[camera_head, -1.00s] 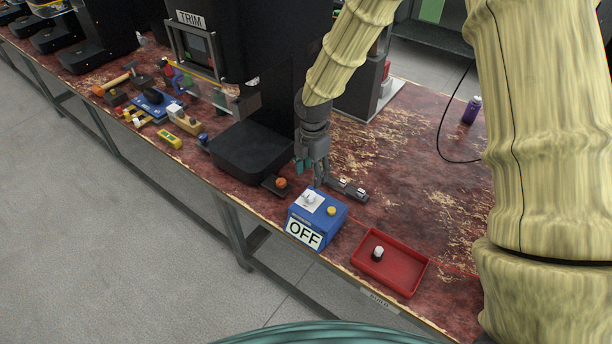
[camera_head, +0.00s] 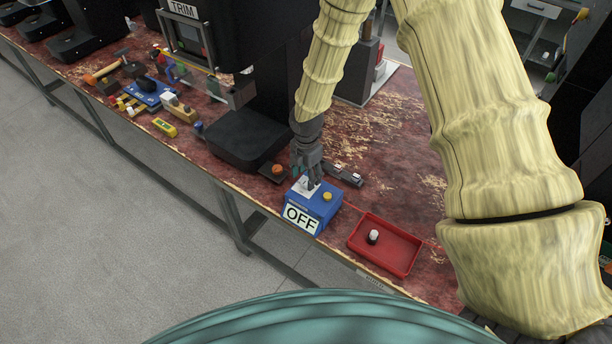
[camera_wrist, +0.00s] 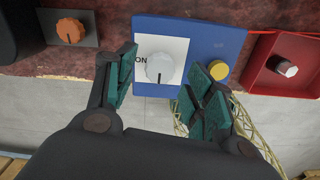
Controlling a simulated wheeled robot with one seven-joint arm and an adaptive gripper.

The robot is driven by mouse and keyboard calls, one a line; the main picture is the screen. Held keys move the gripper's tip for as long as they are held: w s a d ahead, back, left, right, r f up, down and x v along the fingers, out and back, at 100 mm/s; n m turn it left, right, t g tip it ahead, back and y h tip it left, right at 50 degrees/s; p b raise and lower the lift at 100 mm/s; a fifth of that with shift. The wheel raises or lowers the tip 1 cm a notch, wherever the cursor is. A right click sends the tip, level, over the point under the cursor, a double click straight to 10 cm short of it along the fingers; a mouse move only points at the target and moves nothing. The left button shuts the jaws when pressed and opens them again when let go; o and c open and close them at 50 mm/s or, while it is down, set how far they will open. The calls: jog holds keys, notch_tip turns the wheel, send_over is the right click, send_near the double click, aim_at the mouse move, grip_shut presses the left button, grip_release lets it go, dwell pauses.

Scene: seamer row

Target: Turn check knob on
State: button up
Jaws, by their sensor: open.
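The check knob (camera_wrist: 160,68) is a round white knob with a dark pointer line, on a white plate on top of a blue box (camera_head: 325,207). In the wrist view the word ON is printed at the plate's left, and the pointer line points down in the picture, away from that word. The box's front carries a sign (camera_head: 300,219) reading OFF. My gripper (camera_wrist: 162,83) is open, its green-padded fingers on either side of the knob in the picture. It also shows just over the box in the head view (camera_head: 307,182). I cannot tell whether the fingers touch the knob.
A yellow button (camera_wrist: 218,70) sits on the same box, close to my right finger. An orange knob (camera_wrist: 70,31) on a dark plate is to the left. A red tray (camera_head: 410,253) holding a small black-and-white piece (camera_head: 373,237) is to the right.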

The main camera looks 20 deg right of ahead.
jog(key=shift+f, duration=0.9)
jog(key=c, duration=1)
jog(key=shift+m, duration=0.4)
jog(key=m+b, duration=0.1)
jog(key=m, duration=0.2)
jog(key=shift+m, duration=0.3)
jog(key=shift+c, duration=0.2)
jog(key=m+b, duration=0.1)
jog(key=m, duration=0.3)
jog(key=shift+m, duration=0.3)
jog(key=m+b, duration=0.1)
jog(key=m, duration=0.3)
jog(key=shift+m+b, duration=0.45)
jog(key=shift+m, duration=2.05)
